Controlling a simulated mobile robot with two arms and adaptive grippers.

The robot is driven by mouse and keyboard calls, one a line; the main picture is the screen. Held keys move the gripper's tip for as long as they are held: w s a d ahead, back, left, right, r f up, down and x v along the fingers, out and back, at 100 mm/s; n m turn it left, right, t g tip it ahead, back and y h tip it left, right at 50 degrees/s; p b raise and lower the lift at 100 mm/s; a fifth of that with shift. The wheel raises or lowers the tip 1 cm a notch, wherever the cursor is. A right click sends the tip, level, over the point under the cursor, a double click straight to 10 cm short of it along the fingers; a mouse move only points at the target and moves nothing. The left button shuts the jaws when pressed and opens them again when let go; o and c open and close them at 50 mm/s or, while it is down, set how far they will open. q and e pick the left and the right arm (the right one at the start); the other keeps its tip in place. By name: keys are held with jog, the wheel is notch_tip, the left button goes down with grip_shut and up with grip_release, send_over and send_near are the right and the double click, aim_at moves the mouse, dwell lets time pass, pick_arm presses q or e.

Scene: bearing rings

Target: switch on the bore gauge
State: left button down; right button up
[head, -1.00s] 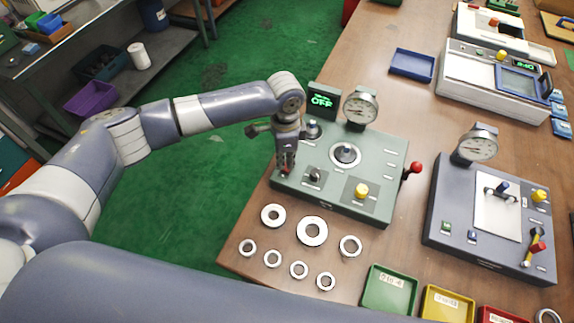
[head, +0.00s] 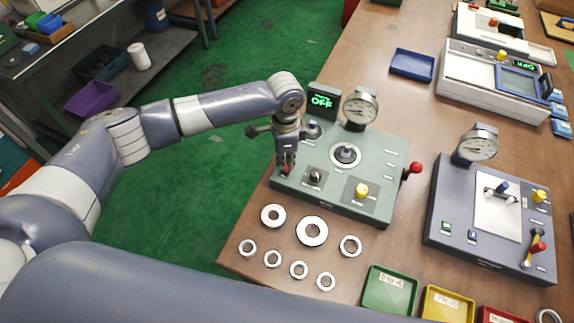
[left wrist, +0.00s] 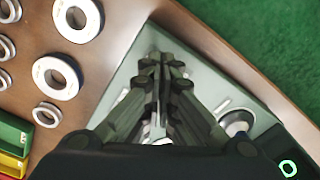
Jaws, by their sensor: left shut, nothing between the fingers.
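The bore gauge is a green-grey box (head: 376,160) on the wooden table, with a round dial (head: 360,106) on a post. Its small display (head: 322,100) reads OFF in green. On its top are a black knob or switch (head: 315,176) at the front left, a yellow button (head: 361,190) and a central spigot (head: 345,154). A red-knobbed lever (head: 415,168) is on its right side. My left gripper (head: 286,170) is shut and empty, pointing down over the box's left edge. In the left wrist view its shut fingers (left wrist: 162,62) hide part of the box top. My right gripper is not seen.
Several metal rings (head: 312,230) lie in front of the box. Green (head: 388,290) and yellow (head: 447,304) trays stand at the table's front. A second dark grey gauge station (head: 440,205) is to the right. A blue tray (head: 412,65) lies behind.

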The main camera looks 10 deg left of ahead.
aim_at(285, 170)
pick_arm(q)
jog(key=shift+f+b, duration=0.4)
jog(key=shift+f, duration=0.75)
dwell(0.4)
jog(key=shift+s, duration=0.1)
notch_tip(285, 170, up, 7)
jog(key=p, duration=0.7)
jog(key=shift+p, duration=0.4)
